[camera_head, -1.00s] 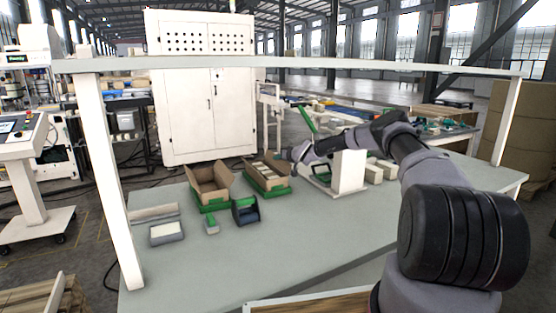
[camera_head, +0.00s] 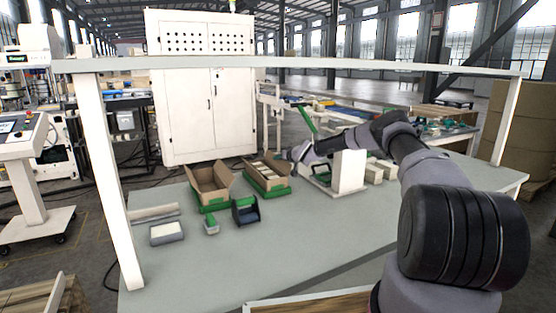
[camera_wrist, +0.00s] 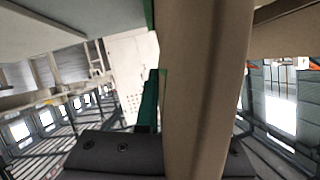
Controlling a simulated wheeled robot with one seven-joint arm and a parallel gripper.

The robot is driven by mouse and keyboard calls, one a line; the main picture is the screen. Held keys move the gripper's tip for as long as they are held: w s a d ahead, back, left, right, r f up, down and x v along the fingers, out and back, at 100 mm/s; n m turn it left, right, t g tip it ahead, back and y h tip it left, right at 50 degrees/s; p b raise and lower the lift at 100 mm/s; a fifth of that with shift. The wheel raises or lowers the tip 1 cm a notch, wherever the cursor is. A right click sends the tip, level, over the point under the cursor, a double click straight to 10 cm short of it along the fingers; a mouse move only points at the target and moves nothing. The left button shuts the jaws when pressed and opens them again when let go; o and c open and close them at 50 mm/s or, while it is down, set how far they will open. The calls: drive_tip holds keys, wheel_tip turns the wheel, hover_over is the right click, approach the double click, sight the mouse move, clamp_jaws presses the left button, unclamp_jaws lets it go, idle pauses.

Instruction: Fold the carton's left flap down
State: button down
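Two open brown cardboard cartons sit on green bases on the grey table. The left carton (camera_head: 208,185) stands with its flaps up and looks empty. The right carton (camera_head: 266,180) holds several pale items in a row. My gripper (camera_head: 286,155) is at the far right end of the right carton, small and partly blended with the background; I cannot tell whether it touches. In the wrist view, a brown cardboard panel (camera_wrist: 205,80) crosses close in front of my gripper and hides its fingertips. Whether the fingers are open or shut is not visible.
A dark blue holder (camera_head: 246,211), a small green-and-grey tool (camera_head: 211,226) and a grey block (camera_head: 166,233) lie in front of the cartons. A white stand (camera_head: 348,172) is right of my gripper. A white frame post (camera_head: 108,185) rises at the left. The table's front is clear.

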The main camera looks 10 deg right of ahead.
drive_tip(key=shift+a+r, duration=0.1)
drive_tip(key=shift+s+a+r+n+h, duration=0.15)
drive_tip(key=shift+a+n+h, duration=0.45)
drive_tip(key=shift+n, duration=0.5)
drive_tip(key=shift+s+a+f+n+t+h, duration=0.25)
drive_tip(key=shift+a+n+t+h, duration=0.4)
drive_tip(key=shift+n, duration=0.55)
drive_tip(key=shift+s+a+f+n+t+h, duration=0.25)
drive_tip(key=shift+a+n+h, duration=0.2)
drive_tip(key=shift+n+h, duration=0.6)
drive_tip(key=shift+s+a+f+n+t+h, duration=0.1)
drive_tip(key=shift+a+f+n+t+h, duration=0.4)
drive_tip(key=shift+n, duration=0.85)
drive_tip(key=shift+r, duration=0.1)
drive_tip(key=c, duration=1)
unclamp_jaws()
drive_tip(key=shift+c, duration=0.2)
